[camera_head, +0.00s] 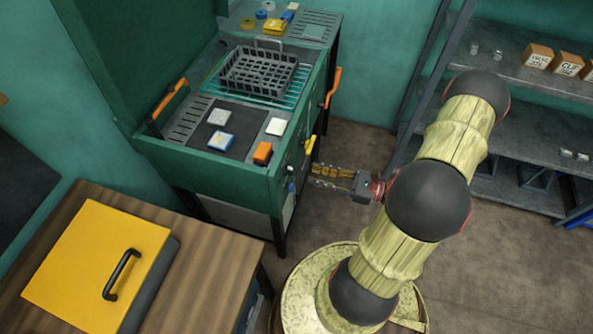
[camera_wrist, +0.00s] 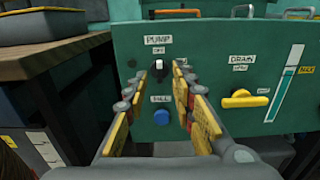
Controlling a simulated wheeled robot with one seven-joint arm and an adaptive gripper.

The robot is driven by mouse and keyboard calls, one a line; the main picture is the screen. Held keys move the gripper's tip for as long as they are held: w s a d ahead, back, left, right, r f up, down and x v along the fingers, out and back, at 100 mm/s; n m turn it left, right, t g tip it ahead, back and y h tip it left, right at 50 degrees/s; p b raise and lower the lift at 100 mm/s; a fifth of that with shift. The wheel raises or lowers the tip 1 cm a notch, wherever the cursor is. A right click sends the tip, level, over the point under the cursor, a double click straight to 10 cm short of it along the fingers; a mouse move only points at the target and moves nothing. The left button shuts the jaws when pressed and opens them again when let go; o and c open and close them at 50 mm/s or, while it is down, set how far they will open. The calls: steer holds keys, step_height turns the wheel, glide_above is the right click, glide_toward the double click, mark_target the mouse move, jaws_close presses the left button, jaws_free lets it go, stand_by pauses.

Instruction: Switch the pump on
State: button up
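In the head view my gripper (camera_head: 314,175) is at the machine's front right, where the switch is not clearly visible.
Below the switch is a blue FILL button (camera_wrist: 161,117). To the right are a yellow DRAIN handle (camera_wrist: 245,98) and a level gauge (camera_wrist: 285,83). A wooden table (camera_head: 180,262) with a yellow-lidded box (camera_head: 97,262) stands left. A shelf rack (camera_head: 535,135) stands right.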

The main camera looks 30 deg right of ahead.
mark_target(289, 171)
steer(key=b+x, duration=0.1)
steer(key=x, duration=0.6)
steer(key=shift+b, duration=0.35)
steer(key=c, duration=0.3)
jaws_close()
